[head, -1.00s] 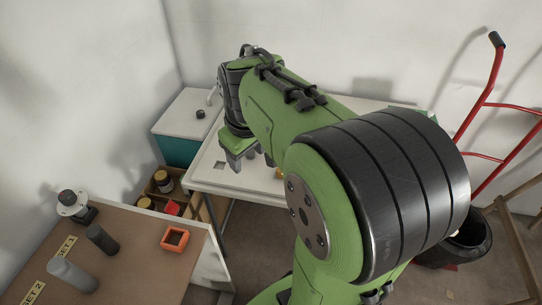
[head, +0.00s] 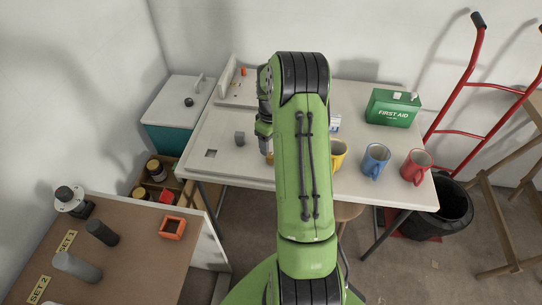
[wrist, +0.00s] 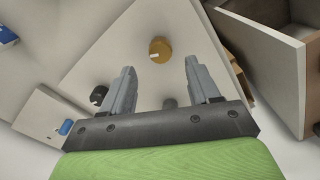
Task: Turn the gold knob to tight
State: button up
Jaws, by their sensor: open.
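The gold knob (wrist: 160,50) is a round, ridged knob with a pale mark on its left side, on a white surface in the wrist view. In the head view a sliver of gold (head: 269,158) shows at the left edge of my arm on the white table; most of it is hidden. My gripper (wrist: 160,66) is open, with one finger on each side below the knob in the picture. Nothing is between the fingers, and they appear apart from the knob.
Yellow (head: 340,158), blue (head: 375,161) and red (head: 415,166) mugs and a first aid box (head: 393,108) stand right. The wrist view shows a black knob (wrist: 98,95).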

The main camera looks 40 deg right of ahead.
aim_at(271, 155)
notch_tip(271, 155, down, 6)
jog(key=shift+b, duration=0.55)
jog(key=c, duration=1.1)
jog(key=shift+o, duration=0.2)
